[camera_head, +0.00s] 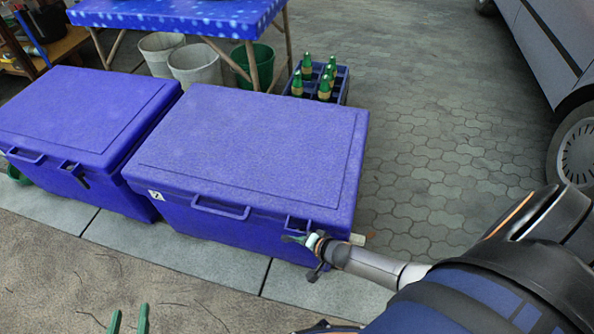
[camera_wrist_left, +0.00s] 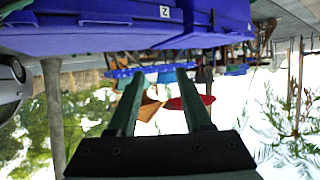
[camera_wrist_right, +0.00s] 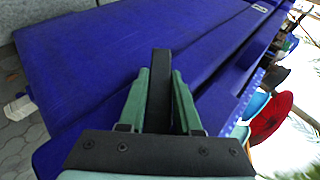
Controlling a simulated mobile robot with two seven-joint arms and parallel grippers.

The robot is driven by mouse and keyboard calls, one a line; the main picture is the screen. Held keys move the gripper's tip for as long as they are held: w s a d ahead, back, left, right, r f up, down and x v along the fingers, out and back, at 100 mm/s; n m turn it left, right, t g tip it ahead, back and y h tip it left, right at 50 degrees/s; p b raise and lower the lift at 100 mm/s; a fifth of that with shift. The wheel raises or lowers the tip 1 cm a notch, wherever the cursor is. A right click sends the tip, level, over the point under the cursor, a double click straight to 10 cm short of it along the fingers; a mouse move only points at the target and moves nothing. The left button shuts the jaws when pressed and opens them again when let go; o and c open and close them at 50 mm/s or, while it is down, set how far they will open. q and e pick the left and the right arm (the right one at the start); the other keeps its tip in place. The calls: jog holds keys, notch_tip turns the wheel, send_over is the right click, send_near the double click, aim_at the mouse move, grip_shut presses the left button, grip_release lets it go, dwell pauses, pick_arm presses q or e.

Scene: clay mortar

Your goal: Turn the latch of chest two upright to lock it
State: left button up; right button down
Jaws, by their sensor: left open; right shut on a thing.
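Chest two (camera_head: 250,150) is a closed blue chest with a small "2" label on its front left corner. It also shows inverted at the top of the left wrist view (camera_wrist_left: 90,35). My right gripper (camera_head: 303,239) is at the front right of chest two, just below the lid edge. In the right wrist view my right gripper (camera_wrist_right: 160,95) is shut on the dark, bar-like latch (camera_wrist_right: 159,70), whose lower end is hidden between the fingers. Its exact tilt on the chest is hard to tell. My left gripper (camera_head: 130,320) is open and empty, low in front of the chests.
A second blue chest (camera_head: 75,110) stands close on the left. Behind are a blue table (camera_head: 180,14), buckets (camera_head: 195,65) and a crate with green bottles (camera_head: 326,85). A vehicle (camera_head: 560,50) stands at the right. The paving (camera_head: 440,130) right of chest two is clear.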

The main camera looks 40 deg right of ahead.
jog(key=shift+d+r+g+h+p, duration=0.15)
jog(key=shift+g+h+p, duration=0.3)
jog(key=shift+p, duration=0.3)
jog(key=shift+n+g+h+p, duration=0.3)
jog(key=shift+g+p, duration=0.25)
jog(key=shift+p, duration=0.15)
jog(key=shift+a+g+h+p, duration=0.2)
jog(key=shift+g+h+p, duration=0.15)
jog(key=shift+g+p, duration=0.25)
jog(key=shift+n+g+h, duration=0.4)
jog(key=shift+g+h, duration=0.1)
jog(key=shift+g, duration=0.3)
jog(key=shift+f+g+h+b, duration=0.2)
jog(key=shift+g+h+b, duration=0.35)
jog(key=shift+g+h, duration=0.3)
pick_arm(q)
jog(key=s+f+g, duration=0.3)
jog(key=s+f, duration=0.2)
jog(key=f, duration=0.1)
jog(key=shift+d+n+g, duration=0.35)
jog(key=shift+n+g, duration=0.05)
pick_arm(e)
jog(key=shift+d+n+g+h, duration=0.1)
jog(key=shift+n+g+h, duration=0.15)
jog(key=shift+n+g, duration=0.1)
pick_arm(q)
jog(key=shift+y, duration=0.3)
jog(key=shift+s+a+f, duration=0.1)
jog(key=shift+s+f, duration=0.05)
jog(key=shift+s, duration=0.15)
